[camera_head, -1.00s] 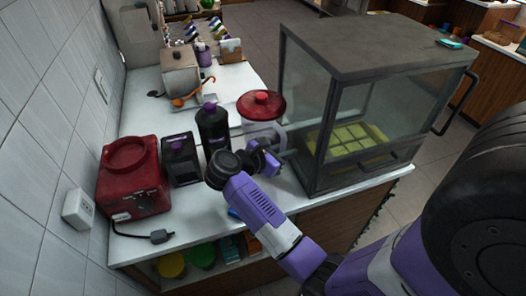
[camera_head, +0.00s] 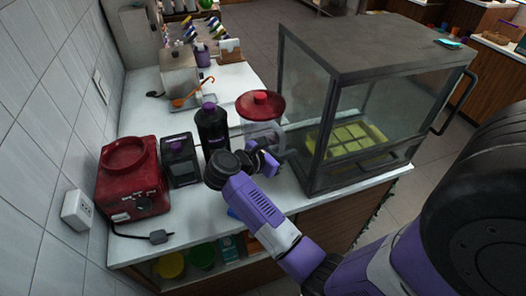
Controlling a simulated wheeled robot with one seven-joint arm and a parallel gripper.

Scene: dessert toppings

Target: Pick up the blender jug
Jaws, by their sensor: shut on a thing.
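The blender jug (camera_head: 261,118) is a clear jug with a red lid, between the black bottle and the glass display case on the white counter. It looks roughly upright, and its lower part is partly hidden behind my wrist. My gripper (camera_head: 270,157) is at the jug's near side, at its handle, and is shut on the jug. The fingertips are small and partly hidden by my wrist. I cannot tell clearly whether the jug's base touches the counter. The red blender base (camera_head: 130,180) stands at the counter's left, by the wall, with nothing on it.
A black bottle with a purple cap (camera_head: 212,128) stands just left of the jug. A black box-like container (camera_head: 181,162) is beside the blender base. The glass display case (camera_head: 350,100) is close on the right. A metal container (camera_head: 180,75) and orange ladle (camera_head: 190,95) are behind.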

